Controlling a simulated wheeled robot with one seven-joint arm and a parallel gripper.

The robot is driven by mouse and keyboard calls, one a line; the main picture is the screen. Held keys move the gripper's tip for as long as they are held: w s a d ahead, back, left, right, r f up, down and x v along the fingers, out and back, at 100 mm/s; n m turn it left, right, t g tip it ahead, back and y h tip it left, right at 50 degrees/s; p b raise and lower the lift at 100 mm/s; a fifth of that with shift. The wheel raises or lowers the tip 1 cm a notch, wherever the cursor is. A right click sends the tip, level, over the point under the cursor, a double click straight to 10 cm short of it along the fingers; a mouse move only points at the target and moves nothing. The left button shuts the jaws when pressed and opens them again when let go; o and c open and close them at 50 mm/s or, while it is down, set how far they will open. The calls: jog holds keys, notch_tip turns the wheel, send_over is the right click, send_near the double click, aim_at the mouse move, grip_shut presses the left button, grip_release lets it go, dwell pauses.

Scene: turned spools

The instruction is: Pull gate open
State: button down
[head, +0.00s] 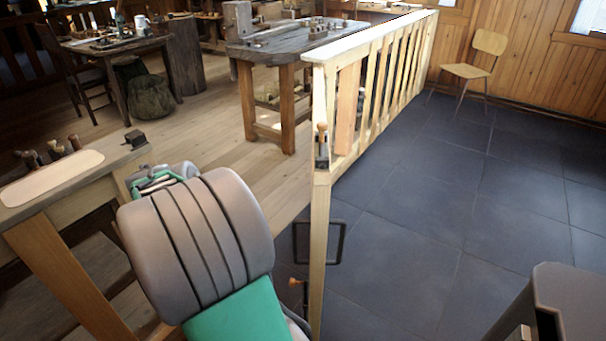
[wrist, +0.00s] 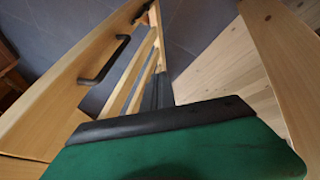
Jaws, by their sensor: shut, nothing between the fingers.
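A pale wooden slatted barrier (head: 378,85) runs away from me in the head view. Its near end is a narrow upright (head: 319,225), seen almost edge-on, with a black bar handle (head: 343,243) standing out at its side. A small dark latch with a wooden knob (head: 322,150) sits higher up. I cannot tell which part swings as the gate. In the wrist view, a wooden board carries a black handle (wrist: 103,62), with slats beside it. My gripper's dark fingers (wrist: 157,92) are shut and empty, apart from that handle. In the head view my arm hides the gripper.
A workbench (head: 60,190) stands close on the left, near my arm. Another bench (head: 290,45) stands behind the barrier. Dark tiled floor (head: 440,200) to the right is mostly clear, with a chair (head: 475,62) at the back.

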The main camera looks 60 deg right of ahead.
jog(key=s+d+r+m+g+p, duration=0.25)
jog(key=s+d+r, duration=0.3)
jog(key=d, duration=0.35)
jog(key=s+d+f+b, duration=0.1)
jog(key=s+d+f, duration=0.5)
jog(key=s+f, duration=0.1)
jog(key=shift+f+m+h+b, duration=0.35)
jog(key=shift+f+h+b, duration=0.05)
jog(key=shift+f, duration=0.3)
jog(key=shift+d, duration=0.1)
